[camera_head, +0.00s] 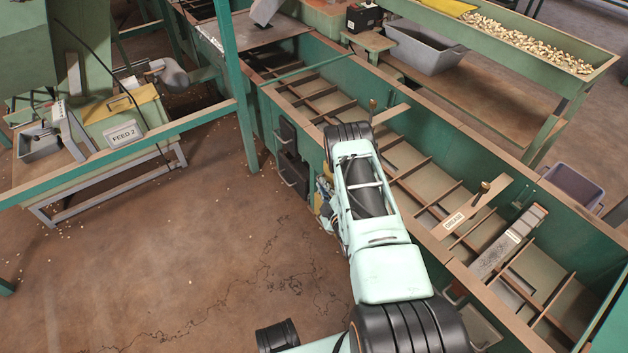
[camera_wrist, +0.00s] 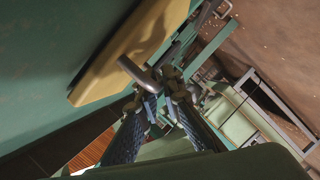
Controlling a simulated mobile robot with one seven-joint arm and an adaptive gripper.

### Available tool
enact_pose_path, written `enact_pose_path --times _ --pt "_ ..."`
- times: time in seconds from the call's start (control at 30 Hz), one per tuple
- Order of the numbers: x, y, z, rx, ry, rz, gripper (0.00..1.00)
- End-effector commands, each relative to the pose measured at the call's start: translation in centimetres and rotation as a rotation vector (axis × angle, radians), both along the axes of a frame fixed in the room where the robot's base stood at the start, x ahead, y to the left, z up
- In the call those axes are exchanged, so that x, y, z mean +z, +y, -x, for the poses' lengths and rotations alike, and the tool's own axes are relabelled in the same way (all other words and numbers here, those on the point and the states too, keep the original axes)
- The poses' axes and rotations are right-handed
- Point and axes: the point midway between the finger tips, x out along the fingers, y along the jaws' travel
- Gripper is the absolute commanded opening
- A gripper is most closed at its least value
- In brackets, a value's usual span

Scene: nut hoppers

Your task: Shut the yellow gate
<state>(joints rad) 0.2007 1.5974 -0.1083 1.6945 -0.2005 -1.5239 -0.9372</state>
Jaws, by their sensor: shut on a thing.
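The yellow gate (camera_wrist: 135,48) is a flat yellow plate against a green wall in the wrist view, with a grey bar handle (camera_wrist: 138,73) standing off it. My gripper (camera_wrist: 165,88) is shut on the end of this handle; the fingers partly cover it. In the head view my gripper (camera_head: 325,205) is low against the near side of the long green hopper trough (camera_head: 430,195). A small yellow patch shows beside it there, and my arm hides most of the gate. How far the gate stands open cannot be told.
A FEED 2 box (camera_head: 122,133) with a yellow lid stands at left behind a green rail (camera_head: 130,142). Black drawer-like boxes with handles (camera_head: 292,172) jut from the trough side near my gripper. A green post (camera_head: 238,90) stands left. The brown floor (camera_head: 170,270) at front left is clear.

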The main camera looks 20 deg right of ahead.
Motion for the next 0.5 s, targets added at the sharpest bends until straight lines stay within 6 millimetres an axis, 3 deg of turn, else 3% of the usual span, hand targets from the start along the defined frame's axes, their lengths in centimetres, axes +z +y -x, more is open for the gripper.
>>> enact_pose_path --times 0.37,0.4,0.5 --pt "0.09 -0.86 0.05 -0.008 -0.002 0.007 0.0" --pt "0.09 -0.9 0.05 -0.009 -0.003 0.007 0.1" --pt "0.1 -0.82 0.05 -0.008 -0.003 0.006 0.21"
